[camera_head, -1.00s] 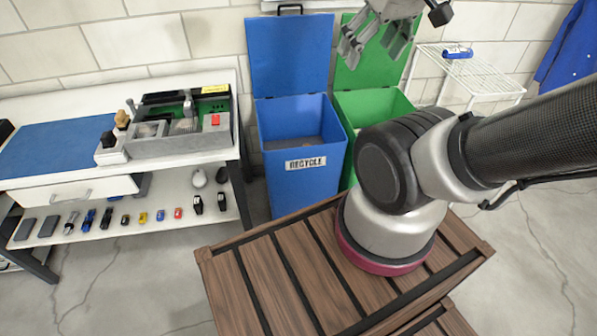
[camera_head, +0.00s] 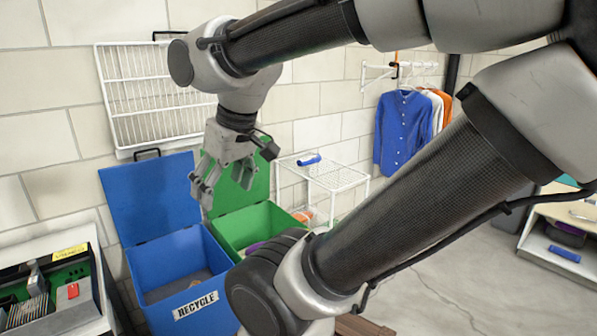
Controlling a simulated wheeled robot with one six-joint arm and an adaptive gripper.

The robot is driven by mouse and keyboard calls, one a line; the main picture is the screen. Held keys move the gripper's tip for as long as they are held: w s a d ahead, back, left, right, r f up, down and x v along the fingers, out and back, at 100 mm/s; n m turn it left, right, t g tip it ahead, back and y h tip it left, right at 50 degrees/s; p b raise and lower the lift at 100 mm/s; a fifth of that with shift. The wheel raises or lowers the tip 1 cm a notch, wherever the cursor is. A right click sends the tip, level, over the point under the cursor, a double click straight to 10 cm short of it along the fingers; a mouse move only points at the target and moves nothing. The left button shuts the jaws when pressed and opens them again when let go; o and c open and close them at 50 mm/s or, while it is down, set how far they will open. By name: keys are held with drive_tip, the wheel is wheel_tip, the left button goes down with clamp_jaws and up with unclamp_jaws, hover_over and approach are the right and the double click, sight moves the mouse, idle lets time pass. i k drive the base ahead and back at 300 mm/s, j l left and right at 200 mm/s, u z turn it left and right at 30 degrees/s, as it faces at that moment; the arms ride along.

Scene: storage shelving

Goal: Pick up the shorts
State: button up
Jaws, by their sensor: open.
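My gripper (camera_head: 224,186) hangs from the arm, pointing down, with its fingers apart and nothing between them. In the picture it overlaps the blue recycle bin's lid and the green bin's lid. I cannot make out shorts for certain in this view. A small blue thing (camera_head: 309,160) lies on top of the white wire rack (camera_head: 335,179), to the right of my gripper. Clothes hang on a wall rail; the blue shirt (camera_head: 403,131) is in front, with white and orange garments partly hidden behind it.
The open blue recycle bin (camera_head: 187,311) and the open green bin (camera_head: 228,232) stand below my gripper. A white wire panel (camera_head: 150,110) is on the wall. A workbench with a toolbox (camera_head: 55,285) is at lower left. Bare floor (camera_head: 450,270) lies at right.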

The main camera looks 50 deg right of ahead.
sight(312, 159)
drive_tip(key=z, duration=1.2)
